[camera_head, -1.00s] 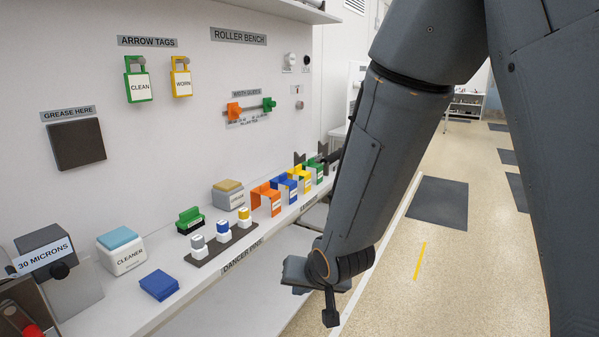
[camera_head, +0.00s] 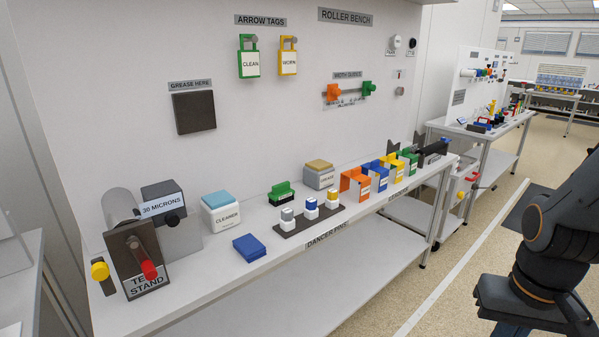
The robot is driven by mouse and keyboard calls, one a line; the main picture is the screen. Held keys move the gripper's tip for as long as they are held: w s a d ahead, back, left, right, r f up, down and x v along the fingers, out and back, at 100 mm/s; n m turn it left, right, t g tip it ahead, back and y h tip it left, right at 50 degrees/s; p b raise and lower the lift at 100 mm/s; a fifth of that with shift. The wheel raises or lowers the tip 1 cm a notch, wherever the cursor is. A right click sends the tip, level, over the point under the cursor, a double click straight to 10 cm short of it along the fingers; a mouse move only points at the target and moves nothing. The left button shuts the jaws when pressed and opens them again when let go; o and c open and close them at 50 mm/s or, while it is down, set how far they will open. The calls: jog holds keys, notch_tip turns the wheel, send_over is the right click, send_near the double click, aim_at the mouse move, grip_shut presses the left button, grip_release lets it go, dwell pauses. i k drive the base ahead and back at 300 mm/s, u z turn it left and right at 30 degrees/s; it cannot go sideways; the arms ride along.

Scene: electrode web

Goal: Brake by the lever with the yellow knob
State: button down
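A lever with a yellow knob (camera_head: 100,270) is at the left end of the bench, on the left side of the test stand (camera_head: 140,265). A lever with a red knob (camera_head: 149,270) is on the stand's front face. A grey roller (camera_head: 122,205) shows behind the stand's top. The lower part of the yellow-knobbed lever is hard to make out. My gripper (camera_head: 535,308) is at the lower right, far from the stand and over the floor side. It is partly cut off by the picture edge, and its fingers cannot be read clearly.
The 30 microns block (camera_head: 172,215) stands right beside the stand. Along the bench (camera_head: 215,285) are a cleaner block (camera_head: 221,213), a blue pad (camera_head: 249,247), pins and coloured blocks. A grey surface (camera_head: 20,270) lies at the far left. The floor aisle (camera_head: 440,290) is clear.

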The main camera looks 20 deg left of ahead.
aim_at(100, 271)
jog(key=u, duration=1.9)
